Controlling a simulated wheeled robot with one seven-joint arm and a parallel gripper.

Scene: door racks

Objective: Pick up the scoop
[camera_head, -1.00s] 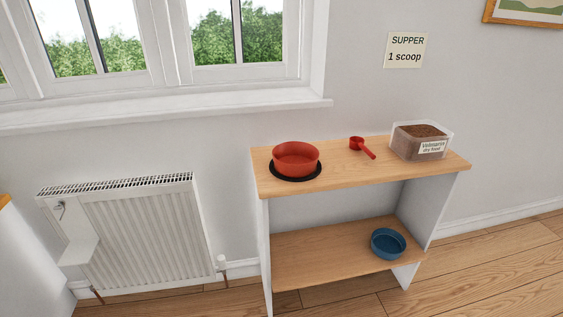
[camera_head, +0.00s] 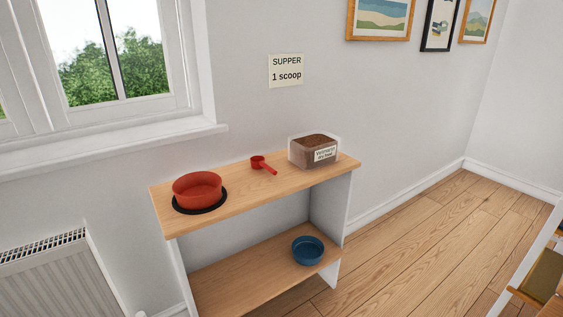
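The red scoop (camera_head: 259,163) lies on the wooden top of the shelf unit (camera_head: 246,195), between the red bowl and the food box. Its handle points to the lower right, toward the shelf's front edge. The red bowl (camera_head: 197,188) sits on a round black mat (camera_head: 215,207) at the left end. A clear box of brown dry food (camera_head: 314,151) with a label stands at the right end. My gripper is not in view.
A blue bowl (camera_head: 308,250) sits on the lower shelf (camera_head: 236,281). A radiator (camera_head: 60,280) is at the lower left, below the window sill. A note (camera_head: 286,71) on the wall reads "SUPPER 1 scoop". Open wooden floor (camera_head: 420,240) lies to the right. Furniture (camera_head: 543,275) shows at the right edge.

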